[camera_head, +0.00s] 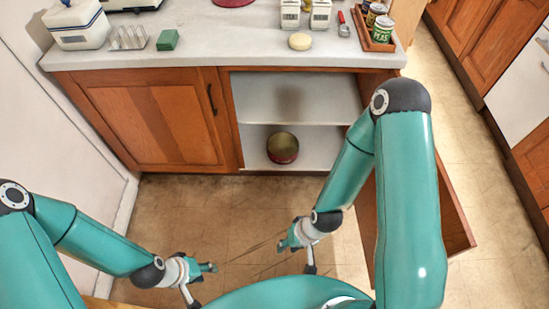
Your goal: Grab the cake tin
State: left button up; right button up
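A round tin (282,148), dark inside with a reddish side, stands on the lower shelf of the open cupboard (318,146); it looks like the cake tin. My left gripper (202,287) is low over the floor at the bottom left, well short of the cupboard. My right gripper (297,254) is over the floor in front of the cupboard, apart from the tin. Both grippers show fingers spread apart with nothing between them.
The open cupboard door (455,215) stands out to the right, partly behind my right arm. A closed door (150,120) is on the left. The countertop (220,45) carries a green block (167,40), a toast rack (128,38) and a tray of cans (372,42). The floor before the cupboard is clear.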

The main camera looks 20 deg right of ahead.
aim_at(283, 146)
jog(key=z, duration=0.2)
jog(key=i, duration=0.85)
jog(key=u, duration=0.1)
